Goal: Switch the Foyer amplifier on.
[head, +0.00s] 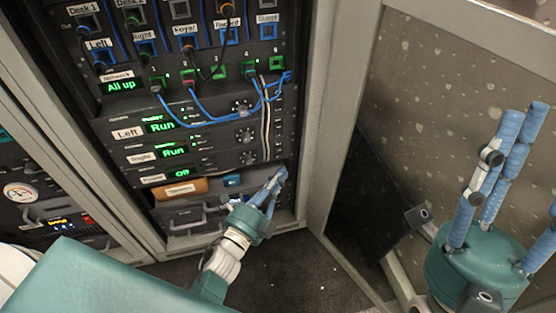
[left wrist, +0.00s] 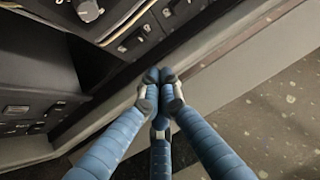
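My left gripper (head: 280,176) is at the right end of the Foyer unit, fingers together. In the left wrist view its fingertips (left wrist: 159,84) meet, empty, beside a dark panel with a small switch (left wrist: 135,40). My right gripper (head: 514,130) stands away at the right, fingers spread and empty.
A patch panel (head: 180,75) with blue cables hangs above the amplifiers. A tan labelled block (head: 180,190) sits below the Foyer display. The rack's pale side post (head: 318,110) is just right of my left gripper. Open floor (head: 290,270) lies in front.

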